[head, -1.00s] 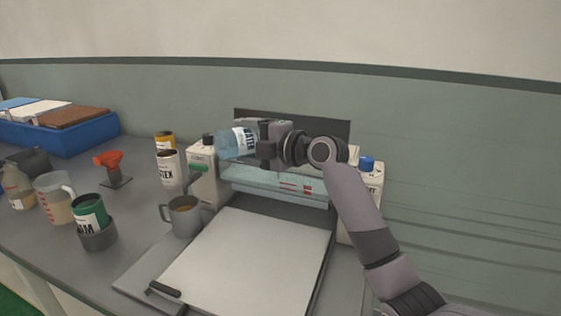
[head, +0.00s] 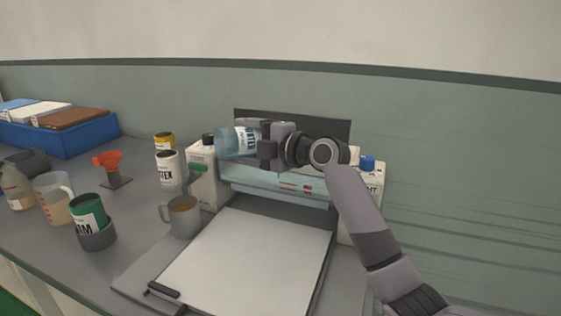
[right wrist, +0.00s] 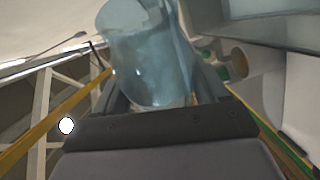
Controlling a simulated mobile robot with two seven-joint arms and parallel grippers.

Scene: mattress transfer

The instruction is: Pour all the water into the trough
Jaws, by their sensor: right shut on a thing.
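My right gripper (head: 268,147) is shut on a clear bluish water container (head: 230,142) with a white label reading WATER. It holds the container lying nearly on its side above the machine at the back of the table, its free end to the left. The container also fills the upper middle of the right wrist view (right wrist: 150,60), between the fingers. A long pale-blue trough (head: 265,182) lies below the gripper, across the machine; its inside is hard to see. I cannot make out any flowing water. My left gripper is out of view.
A white flat plate (head: 245,262) lies in front of the trough. White jugs (head: 203,175) stand at both ends. A grey mug (head: 182,217), labelled cans (head: 170,168), a green can (head: 88,211), a measuring jug (head: 54,200) and an orange funnel (head: 108,160) stand left.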

